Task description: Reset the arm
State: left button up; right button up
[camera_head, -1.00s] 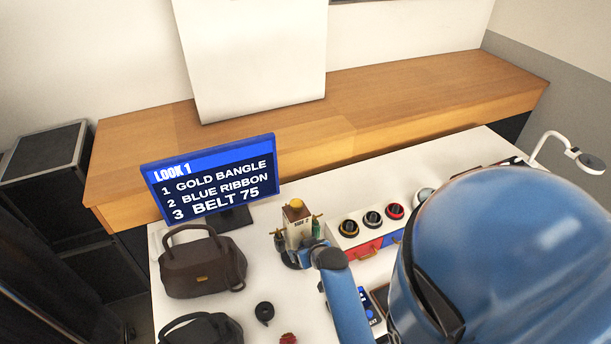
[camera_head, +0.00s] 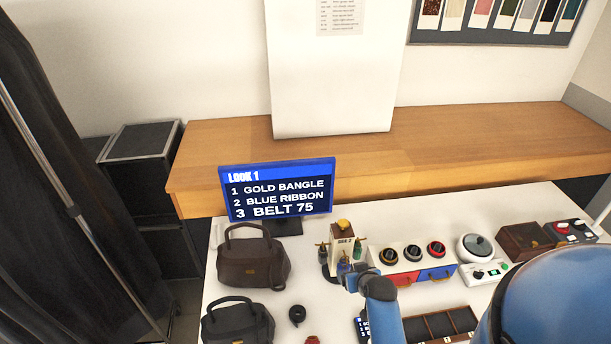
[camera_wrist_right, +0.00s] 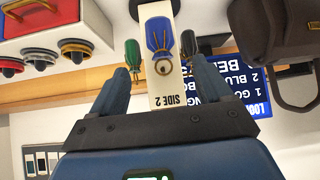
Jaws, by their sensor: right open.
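My right arm (camera_head: 384,312) comes in from the lower right in the head view. Its gripper (camera_wrist_right: 161,66) shows in the wrist view with two blue fingers spread apart and nothing held between them. A white stand (camera_wrist_right: 165,98) marked "SIDE 2" is in front of the gripper, seen between the fingers, with blue, green and dark pouches hanging around it. Whether the fingers touch it I cannot tell. In the head view the stand (camera_head: 342,240) has a yellow top and is partly hidden by the gripper. My left gripper is not in view.
A screen (camera_head: 277,190) lists gold bangle, blue ribbon and belt 75. Brown (camera_head: 253,262) and dark (camera_head: 238,322) handbags stand on the left of the white table. A drawer unit with round knobs (camera_head: 412,254) and a compartmented tray (camera_head: 440,325) are near the arm.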

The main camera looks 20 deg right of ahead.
notch_tip(320, 180, up, 7)
jog(key=w+d+m+t+h, duration=0.1)
jog(key=w+d+t+h, duration=0.1)
jog(key=w+t, duration=0.15)
jog(key=s+a+r+t+h+b, duration=0.1)
jog(key=s+a+r+t+b, duration=0.1)
jog(key=s+a+r+t, duration=0.15)
jog(key=s+a+f+n+t+y+b, duration=0.1)
jog(key=s+a+y+b, duration=0.1)
jog(key=s+a+b, duration=0.2)
jog(key=s+a+f+n+t+y+b, duration=0.1)
jog(key=s+a+b, duration=0.4)
jog(key=s+a, duration=0.5)
jog(key=s+f+n+y, duration=0.1)
jog(key=s+y, duration=0.1)
jog(key=s, duration=0.6)
jog(key=shift+a+f+n, duration=0.2)
jog(key=shift+a+n, duration=0.1)
jog(key=shift+a, duration=0.1)
